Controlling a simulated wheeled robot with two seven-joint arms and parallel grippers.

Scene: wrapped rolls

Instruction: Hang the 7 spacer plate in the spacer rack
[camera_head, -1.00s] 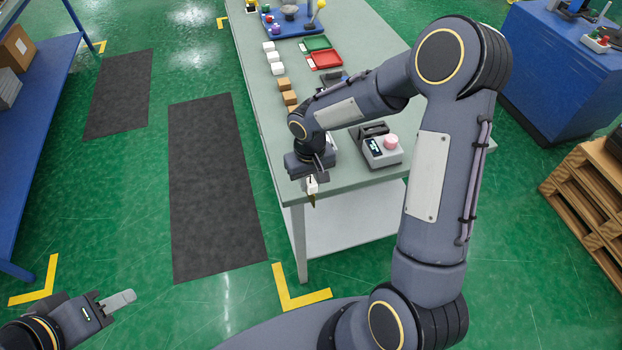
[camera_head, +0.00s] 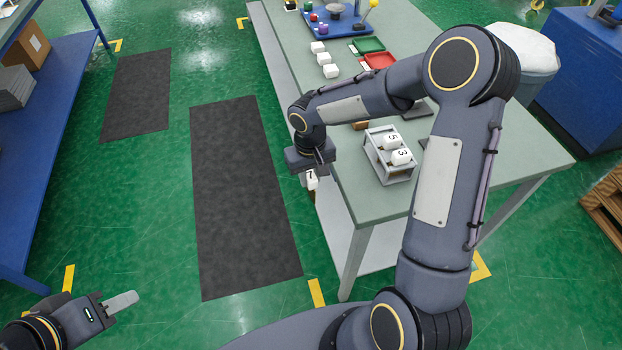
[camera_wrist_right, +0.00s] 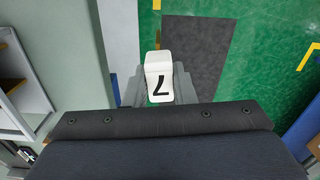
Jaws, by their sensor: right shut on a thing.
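The white 7 spacer plate (camera_head: 311,179) hangs from my right gripper (camera_head: 318,160), beside the left edge of the table and over the floor. In the right wrist view the white plate (camera_wrist_right: 159,76) with a black 7 sits between the fingers of my right gripper (camera_wrist_right: 158,88), which is shut on it. The spacer rack (camera_head: 388,165) is a grey frame on the table, right of the gripper, holding white plates marked 5 (camera_head: 393,142) and 3 (camera_head: 401,157). My left gripper (camera_head: 122,302) is at lower left, away from the table; its jaw gap cannot be made out.
The grey-green table (camera_head: 470,150) carries white blocks (camera_head: 324,58), green (camera_head: 368,45) and red (camera_head: 378,60) trays and a blue tray (camera_head: 340,20) at the back. A white bin (camera_head: 525,62) stands behind it. Dark mats (camera_head: 243,195) lie on open floor at left.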

